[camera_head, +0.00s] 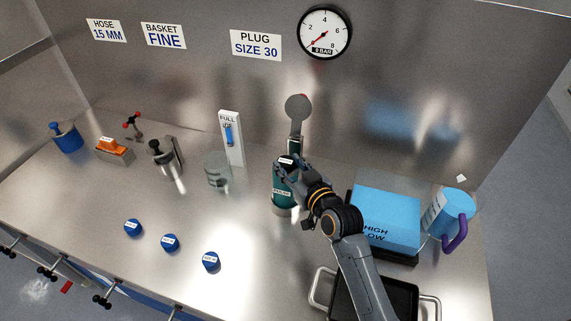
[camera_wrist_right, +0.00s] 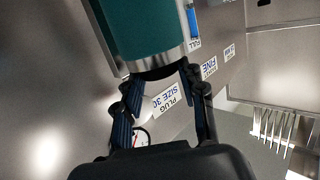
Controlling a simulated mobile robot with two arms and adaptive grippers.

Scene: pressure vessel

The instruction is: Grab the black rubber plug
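The teal vessel (camera_head: 284,194) stands upright on the steel bench, with a metal base. A dark piece with a white label (camera_head: 286,161), which looks like the black plug, sits at its top. In the right wrist view, the teal body (camera_wrist_right: 150,28) ends in a metal band with a dark part (camera_wrist_right: 160,71) beyond it. My right gripper (camera_head: 288,168) is at the vessel's top. Its fingers (camera_wrist_right: 158,85) are spread, one on each side of the dark part. Whether they press on it is not clear. My left gripper is out of view.
A blue box (camera_head: 386,217) and a blue jug (camera_head: 455,216) stand right of my arm. A black tray (camera_head: 400,296) lies in front. Three blue caps (camera_head: 170,242) lie front left. A glass beaker (camera_head: 216,170) and a level gauge (camera_head: 231,139) stand left of the vessel.

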